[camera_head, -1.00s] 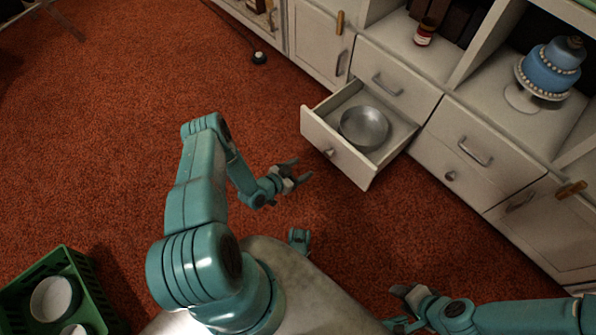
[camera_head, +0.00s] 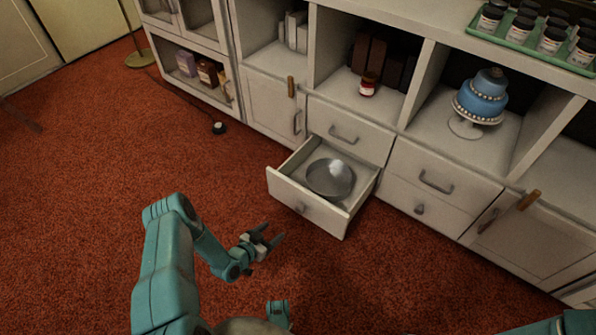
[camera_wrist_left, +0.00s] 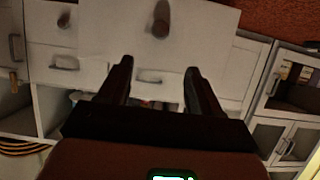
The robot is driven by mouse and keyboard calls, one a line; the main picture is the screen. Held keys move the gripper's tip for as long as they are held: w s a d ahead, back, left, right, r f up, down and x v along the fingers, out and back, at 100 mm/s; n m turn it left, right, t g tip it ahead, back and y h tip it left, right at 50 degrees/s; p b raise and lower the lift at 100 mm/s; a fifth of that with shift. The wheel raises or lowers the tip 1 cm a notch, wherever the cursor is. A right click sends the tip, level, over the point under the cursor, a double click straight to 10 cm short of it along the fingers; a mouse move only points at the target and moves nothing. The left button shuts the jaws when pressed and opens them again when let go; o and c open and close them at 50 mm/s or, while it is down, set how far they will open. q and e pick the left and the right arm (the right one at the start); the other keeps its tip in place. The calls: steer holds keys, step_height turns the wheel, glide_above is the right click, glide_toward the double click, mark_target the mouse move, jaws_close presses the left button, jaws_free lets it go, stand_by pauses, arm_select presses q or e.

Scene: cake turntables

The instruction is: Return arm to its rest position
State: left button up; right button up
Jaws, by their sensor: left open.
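My left gripper (camera_head: 268,238) is open and empty in the head view, held over the red carpet in front of the open drawer (camera_head: 306,209). In the left wrist view its two dark fingers (camera_wrist_left: 158,80) stand apart with nothing between them, facing the white cabinet fronts. The left arm (camera_head: 165,265) is bent, with its elbow raised at the lower left. A round metal pan (camera_head: 330,178) lies in the drawer. My right gripper is out of view; only a bit of the right arm shows at the bottom right edge.
A white cabinet (camera_head: 345,138) runs along the back and right. A green tray (camera_head: 515,42) of jars is on top. Carpet (camera_head: 95,180) at the left is clear.

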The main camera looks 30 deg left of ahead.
arm_select(q)
steer(key=w+d+r+m+h, duration=0.3)
steer(key=w+d+r, duration=0.65)
steer(key=r, duration=0.25)
steer(key=s+d+r+n+g, duration=0.1)
steer(key=s+d+r+g, duration=0.25)
steer(key=d, duration=0.55)
steer(key=s+d+f+n+g, duration=0.1)
steer(key=s+n+g, duration=0.25)
steer(key=s, duration=0.75)
steer(key=s+d+f+n+g, duration=0.15)
steer(key=s+g, duration=0.35)
steer(key=s, duration=0.6)
step_height(320, 180, up, 32)
steer(key=s+d+g+p, duration=0.1)
steer(key=p, duration=3.1)
steer(key=shift+s+d+r+y, duration=0.15)
steer(key=shift+s+y, duration=0.15)
